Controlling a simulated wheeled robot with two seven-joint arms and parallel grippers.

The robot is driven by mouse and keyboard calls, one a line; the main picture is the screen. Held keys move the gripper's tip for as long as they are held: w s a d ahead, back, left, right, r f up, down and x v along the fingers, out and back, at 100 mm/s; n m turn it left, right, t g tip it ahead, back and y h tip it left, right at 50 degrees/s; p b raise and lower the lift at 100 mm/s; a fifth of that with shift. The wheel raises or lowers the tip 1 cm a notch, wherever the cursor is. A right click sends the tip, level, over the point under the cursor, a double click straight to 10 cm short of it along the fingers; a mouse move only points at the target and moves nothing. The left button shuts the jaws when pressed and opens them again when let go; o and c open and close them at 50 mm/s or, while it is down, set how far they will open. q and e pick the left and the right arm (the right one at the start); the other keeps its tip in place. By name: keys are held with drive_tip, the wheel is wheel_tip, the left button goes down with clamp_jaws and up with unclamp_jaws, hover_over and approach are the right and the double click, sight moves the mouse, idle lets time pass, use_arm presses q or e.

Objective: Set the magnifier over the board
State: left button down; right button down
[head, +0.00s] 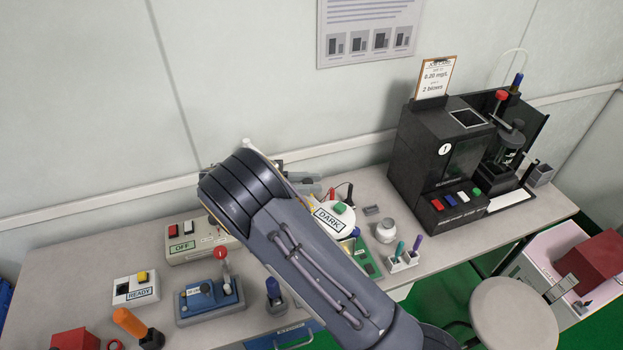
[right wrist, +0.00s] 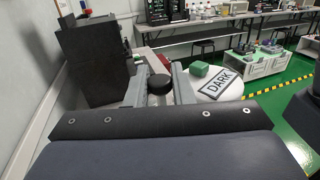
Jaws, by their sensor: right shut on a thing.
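The magnifier (head: 335,222) shows as a white round head with a green button and a DARK label. It also shows in the right wrist view (right wrist: 243,88), to the right of the fingers. The green board (head: 368,262) lies on the bench, below and right of the white head in the head view, partly hidden by my right arm. My right gripper (right wrist: 159,88) is shut on a dark round knob (right wrist: 160,83), beside the white head; whether the knob belongs to the magnifier is hard to tell. In the head view my arm hides most of this grip. My left gripper is out of view.
A black machine (head: 440,165) stands at the right back of the bench. A grey OFF box (head: 190,243), a blue device (head: 207,302) and a READY box (head: 136,288) stand on the left.

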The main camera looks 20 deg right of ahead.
drive_tip(key=c, duration=1.3)
unclamp_jaws()
drive_tip(key=v, duration=0.7)
drive_tip(key=shift+w+a, duration=0.15)
drive_tip(key=shift+a, duration=0.25)
